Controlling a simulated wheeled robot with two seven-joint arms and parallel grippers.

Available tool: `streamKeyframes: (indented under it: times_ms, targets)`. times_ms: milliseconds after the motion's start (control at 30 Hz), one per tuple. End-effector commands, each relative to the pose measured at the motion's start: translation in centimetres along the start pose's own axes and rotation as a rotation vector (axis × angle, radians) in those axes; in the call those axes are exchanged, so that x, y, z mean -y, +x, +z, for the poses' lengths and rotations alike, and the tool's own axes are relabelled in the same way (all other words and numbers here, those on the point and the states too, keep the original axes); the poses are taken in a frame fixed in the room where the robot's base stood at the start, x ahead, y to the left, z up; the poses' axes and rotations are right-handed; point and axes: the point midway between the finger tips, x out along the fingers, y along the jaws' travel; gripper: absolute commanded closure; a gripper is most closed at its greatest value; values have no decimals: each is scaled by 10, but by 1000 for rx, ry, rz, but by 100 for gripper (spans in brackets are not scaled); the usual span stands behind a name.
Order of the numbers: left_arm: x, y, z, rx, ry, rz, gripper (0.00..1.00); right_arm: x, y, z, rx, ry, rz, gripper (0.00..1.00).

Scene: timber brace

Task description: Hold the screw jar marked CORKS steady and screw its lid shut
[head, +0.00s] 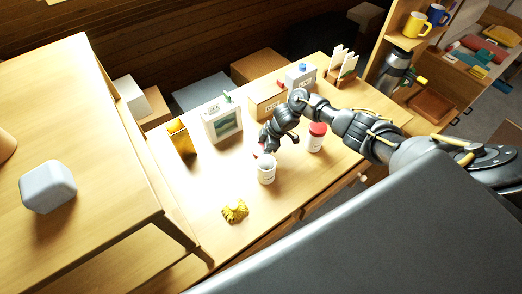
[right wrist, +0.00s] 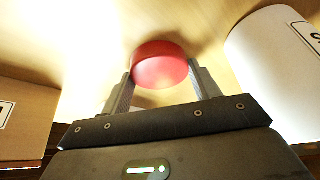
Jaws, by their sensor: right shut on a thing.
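A white jar (head: 266,173) stands upright on the bench below my right gripper (head: 266,149); its label is too small to read. In the right wrist view my right gripper (right wrist: 160,82) is shut on a red lid (right wrist: 160,65), one finger on each side. In the head view the lid is mostly hidden by the gripper. A white cylinder with part of a label (right wrist: 282,70) is to the right of the lid in the wrist view, apart from it. A second white jar with a red lid (head: 317,130) stands to the right. My left gripper is not in view.
A yellow crumpled thing (head: 235,210) lies in front of the jar. The bench (head: 205,180) is clear left of the jar.

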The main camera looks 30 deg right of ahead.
Motion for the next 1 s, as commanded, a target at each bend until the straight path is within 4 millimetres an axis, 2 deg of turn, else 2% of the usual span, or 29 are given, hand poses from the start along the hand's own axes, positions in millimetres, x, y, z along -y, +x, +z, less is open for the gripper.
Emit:
streamKeyframes:
  times_ms: [167, 500, 633, 800, 1000]
  targets:
    - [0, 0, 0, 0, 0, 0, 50, -1, -7, -4, -2, 0, 1, 60]
    - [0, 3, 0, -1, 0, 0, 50, -2, -63, -28, -1, -4, 4, 60]
    - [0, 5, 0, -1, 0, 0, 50, -1, -80, -36, -1, -3, 2, 60]
    - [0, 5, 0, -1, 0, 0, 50, 0, -90, -40, 0, -1, 1, 60]
    - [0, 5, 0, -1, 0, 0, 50, 0, -92, -41, 1, 1, 0, 60]
